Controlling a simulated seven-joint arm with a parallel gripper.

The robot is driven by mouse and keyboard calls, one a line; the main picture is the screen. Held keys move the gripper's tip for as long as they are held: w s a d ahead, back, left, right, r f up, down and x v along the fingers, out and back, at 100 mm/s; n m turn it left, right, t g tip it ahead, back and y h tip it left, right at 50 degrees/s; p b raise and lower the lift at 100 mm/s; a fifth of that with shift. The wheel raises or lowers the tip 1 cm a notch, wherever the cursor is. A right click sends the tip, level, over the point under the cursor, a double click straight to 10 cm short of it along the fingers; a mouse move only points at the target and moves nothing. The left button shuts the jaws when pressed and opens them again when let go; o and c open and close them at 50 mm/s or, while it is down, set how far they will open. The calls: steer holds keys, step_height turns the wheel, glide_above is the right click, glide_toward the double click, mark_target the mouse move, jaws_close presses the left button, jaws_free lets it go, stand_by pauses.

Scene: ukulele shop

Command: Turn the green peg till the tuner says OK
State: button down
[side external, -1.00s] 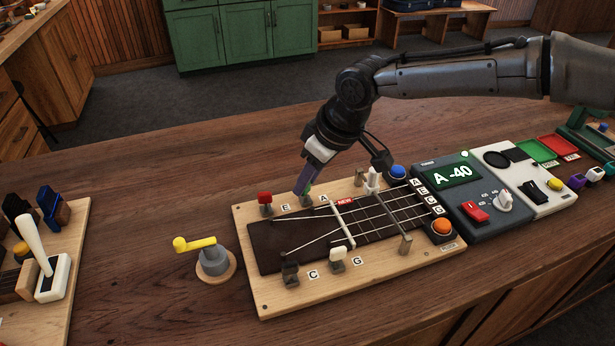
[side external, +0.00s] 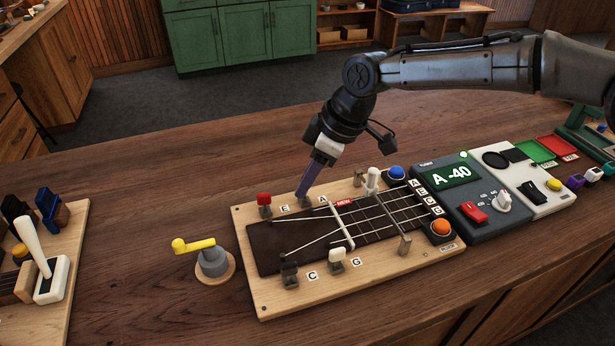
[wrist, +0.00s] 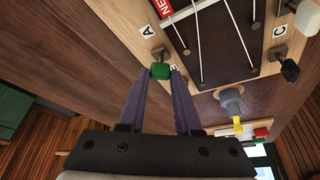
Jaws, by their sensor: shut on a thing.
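The green peg (wrist: 160,71) stands beside the A label at the edge of the wooden board (side external: 330,290). In the wrist view it sits between the two purple fingertips of my gripper (wrist: 160,76), which is shut on it. In the side view my gripper (side external: 304,194) comes down steeply from above and hides the green peg. The tuner (side external: 455,195) lies right of the board, and its screen (side external: 449,176) reads "A -40" in light letters on green.
A red peg (side external: 264,198) stands just left of my gripper. A white peg (side external: 337,254) and a black peg (side external: 290,270) stand on the near side. A yellow-handled crank (side external: 212,258) is left of the board. Blue (side external: 397,172) and orange (side external: 441,227) buttons flank the right end.

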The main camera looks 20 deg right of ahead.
steer(key=shift+r, duration=0.1)
steer(key=c, duration=0.6)
jaws_free()
steer(key=v, duration=1.3)
steer(key=shift+r, duration=0.35)
steer(key=shift+s+d, duration=0.1)
